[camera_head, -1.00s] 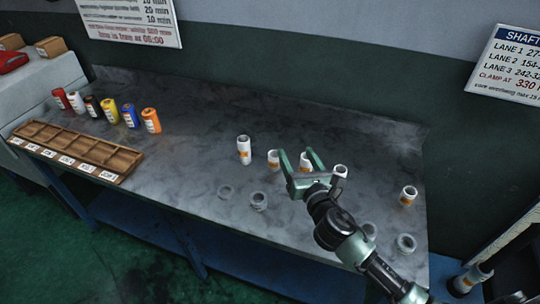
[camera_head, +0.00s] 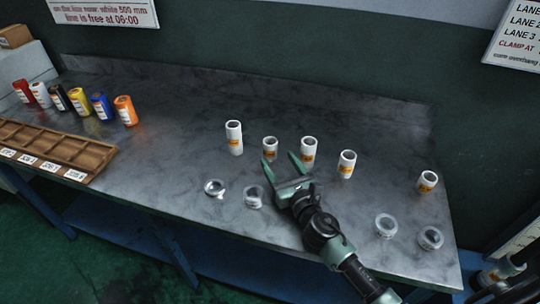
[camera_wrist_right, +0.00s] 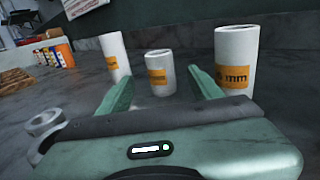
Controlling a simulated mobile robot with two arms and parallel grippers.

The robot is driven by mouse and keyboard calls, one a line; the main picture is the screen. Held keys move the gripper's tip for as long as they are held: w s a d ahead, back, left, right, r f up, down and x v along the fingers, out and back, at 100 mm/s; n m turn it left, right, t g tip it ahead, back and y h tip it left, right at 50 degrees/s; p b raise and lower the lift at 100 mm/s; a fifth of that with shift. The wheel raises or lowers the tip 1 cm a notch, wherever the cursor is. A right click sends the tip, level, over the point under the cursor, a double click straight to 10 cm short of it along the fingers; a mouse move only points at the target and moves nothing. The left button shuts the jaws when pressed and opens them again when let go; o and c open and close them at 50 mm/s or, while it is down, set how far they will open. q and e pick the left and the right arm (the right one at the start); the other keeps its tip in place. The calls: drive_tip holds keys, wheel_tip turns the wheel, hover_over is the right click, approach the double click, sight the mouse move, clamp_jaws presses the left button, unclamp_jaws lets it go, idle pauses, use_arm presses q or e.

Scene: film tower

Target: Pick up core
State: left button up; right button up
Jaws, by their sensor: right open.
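Several white cores with orange labels stand upright in a row on the grey bench. The tallest core (camera_head: 234,137) is at the left, a short core (camera_head: 270,148) is beside it, then another core (camera_head: 309,151), a core (camera_head: 347,163) and a lone core (camera_head: 427,181) at the right. My right gripper (camera_head: 280,167) is open and empty, low over the bench just in front of the short core. In the right wrist view the short core (camera_wrist_right: 160,75) shows between the open fingers (camera_wrist_right: 160,90), apart from them. My left gripper is not in view.
Clear rings lie on the bench: two left of my gripper (camera_head: 215,188), two to its right (camera_head: 386,225). Coloured rolls (camera_head: 101,105) stand at the back left behind a wooden compartment tray (camera_head: 70,152). The bench's back middle is clear.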

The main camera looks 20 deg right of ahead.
sight(273, 150)
drive_tip(key=w, duration=0.7)
drive_tip(key=shift+w+a+r, duration=0.2)
drive_tip(key=shift+w+a, duration=0.05)
clamp_jaws()
